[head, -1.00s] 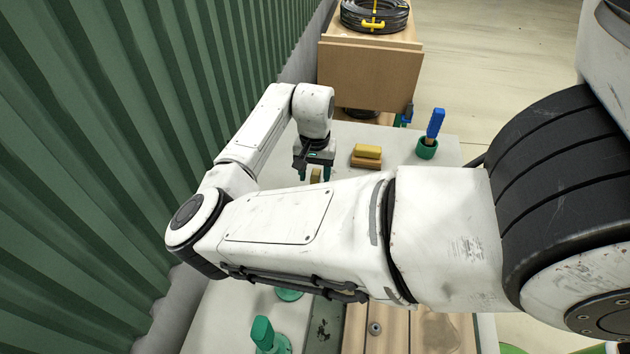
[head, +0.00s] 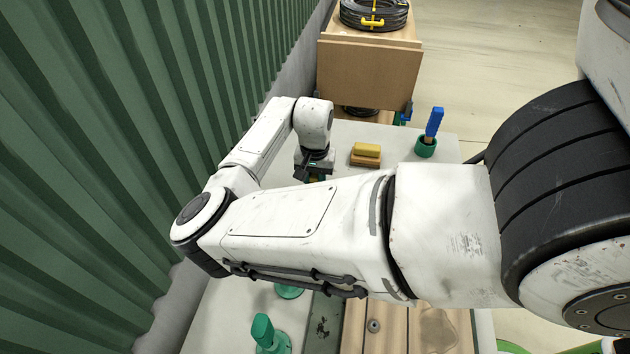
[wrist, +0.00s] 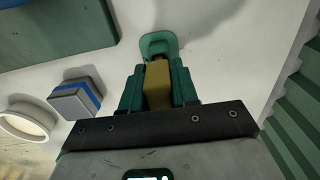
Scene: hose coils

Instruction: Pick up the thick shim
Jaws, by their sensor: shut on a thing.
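My gripper (wrist: 158,88) is shut on a yellow-tan block, which I take to be the thick shim (wrist: 157,76). The shim stands between the two green fingers in the wrist view. A rounded green piece (wrist: 158,42) shows just beyond the shim; I cannot tell whether they touch. In the head view my gripper (head: 316,178) is low over the grey table (head: 345,132), and my own forearm hides its fingertips and most of the shim.
Right of the gripper, a yellow block lies on a brown block (head: 366,160). A green cup (head: 426,147) holds a blue-handled brush (head: 434,122). A green-handled tool (head: 265,335) stands at the front left. A green corrugated wall (head: 110,130) runs close along the left.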

